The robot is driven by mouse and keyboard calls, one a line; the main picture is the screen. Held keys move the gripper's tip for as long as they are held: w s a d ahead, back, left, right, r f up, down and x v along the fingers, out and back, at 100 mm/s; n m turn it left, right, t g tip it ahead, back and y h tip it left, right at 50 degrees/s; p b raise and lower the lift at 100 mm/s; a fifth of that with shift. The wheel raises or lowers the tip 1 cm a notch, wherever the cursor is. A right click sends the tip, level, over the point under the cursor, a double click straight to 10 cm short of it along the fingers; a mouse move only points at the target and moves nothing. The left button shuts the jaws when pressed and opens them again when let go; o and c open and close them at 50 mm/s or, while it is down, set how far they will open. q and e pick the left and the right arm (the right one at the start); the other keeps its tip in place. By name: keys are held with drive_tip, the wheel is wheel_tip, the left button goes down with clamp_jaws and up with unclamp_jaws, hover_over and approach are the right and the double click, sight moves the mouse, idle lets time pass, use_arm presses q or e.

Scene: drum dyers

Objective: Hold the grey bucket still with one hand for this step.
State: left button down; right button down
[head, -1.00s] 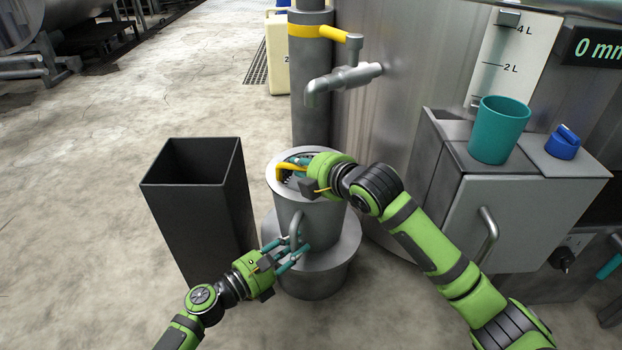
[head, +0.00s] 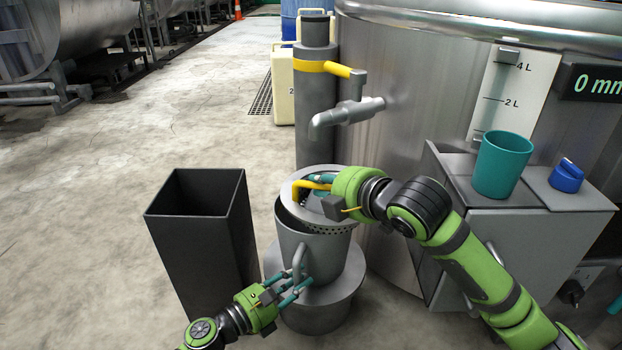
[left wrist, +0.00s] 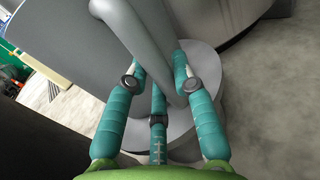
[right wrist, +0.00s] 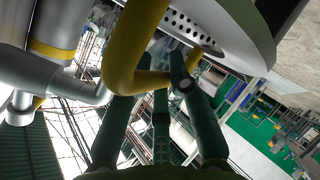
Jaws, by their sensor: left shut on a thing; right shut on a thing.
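The grey bucket (head: 291,240) stands upright below the tap. My left gripper (head: 291,286) is shut on the bucket's grey side handle (head: 299,260); in the left wrist view the teal fingers lie around this handle (left wrist: 165,45). A perforated grey strainer (head: 318,225) sits tilted in the bucket's mouth, its right side raised above the rim. My right gripper (head: 325,184) is shut on the strainer's yellow handle (head: 302,187). The right wrist view shows the yellow handle (right wrist: 122,60) between the fingers and the strainer's holes (right wrist: 185,22). The bucket's inside is mostly hidden.
The bucket rests on a round grey stand (head: 318,319). A dark open bin (head: 205,250) stands close on the left. The grey tap (head: 348,113) is above and behind. A teal cup (head: 503,165) and blue knob (head: 566,176) are on the cabinet at right. Floor beyond the bin is clear.

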drive_tip(key=s+d, duration=0.7)
drive_tip(key=s, duration=0.3)
drive_tip(key=shift+s, duration=0.15)
use_arm(q)
drive_tip(key=c, duration=1)
unclamp_jaws()
drive_tip(key=shift+o, duration=0.2)
drive_tip(key=v, duration=1.2)
